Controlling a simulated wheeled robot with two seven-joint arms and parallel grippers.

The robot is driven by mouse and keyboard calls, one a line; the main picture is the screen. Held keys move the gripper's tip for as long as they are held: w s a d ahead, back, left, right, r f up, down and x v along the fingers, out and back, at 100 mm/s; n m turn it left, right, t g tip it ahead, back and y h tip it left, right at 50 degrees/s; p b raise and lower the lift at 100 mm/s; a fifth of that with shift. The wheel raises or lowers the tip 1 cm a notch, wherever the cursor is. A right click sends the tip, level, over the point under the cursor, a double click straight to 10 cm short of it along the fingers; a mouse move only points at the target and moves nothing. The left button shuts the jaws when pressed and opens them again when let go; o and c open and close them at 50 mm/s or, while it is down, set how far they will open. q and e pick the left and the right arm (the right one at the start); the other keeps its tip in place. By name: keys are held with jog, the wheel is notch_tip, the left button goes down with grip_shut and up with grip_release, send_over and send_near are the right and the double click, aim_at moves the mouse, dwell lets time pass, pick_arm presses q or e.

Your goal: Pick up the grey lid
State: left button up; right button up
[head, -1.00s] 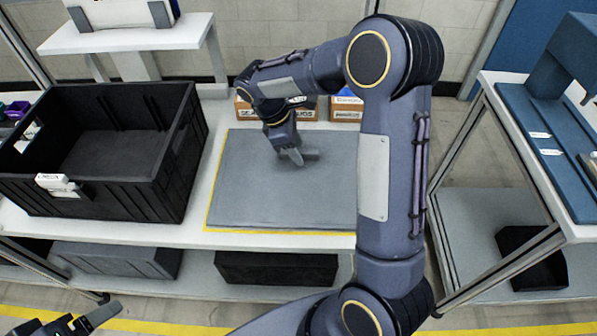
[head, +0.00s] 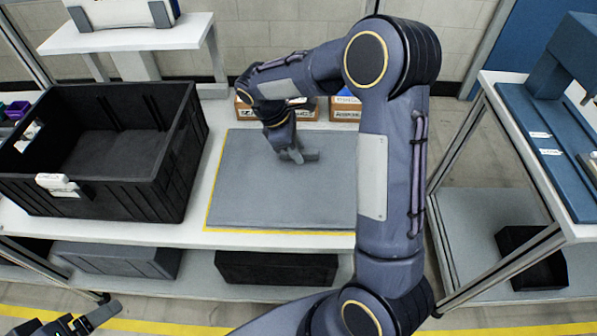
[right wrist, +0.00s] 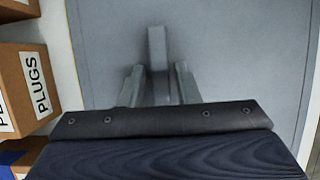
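The grey lid (head: 250,195) is a large flat panel lying on the white table, with a yellow line along its edges. A raised grey bar handle (head: 311,155) stands near its middle; it also shows in the right wrist view (right wrist: 157,50). My right gripper (head: 291,156) points down at the handle. In the right wrist view its two fingers (right wrist: 159,75) are on either side of the bar, with narrow gaps that look clear. My left gripper (head: 95,317) shows only partly at the bottom left, away from the lid; its opening is unclear.
A large black crate (head: 185,165) stands left of the lid. Cardboard boxes, one marked PLUGS (right wrist: 38,85), stand behind it. A blue fixture (head: 545,130) is on a separate table at the right. Black bins sit on the lower shelf.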

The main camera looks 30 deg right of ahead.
grip_shut()
jog(key=shift+r, duration=0.1)
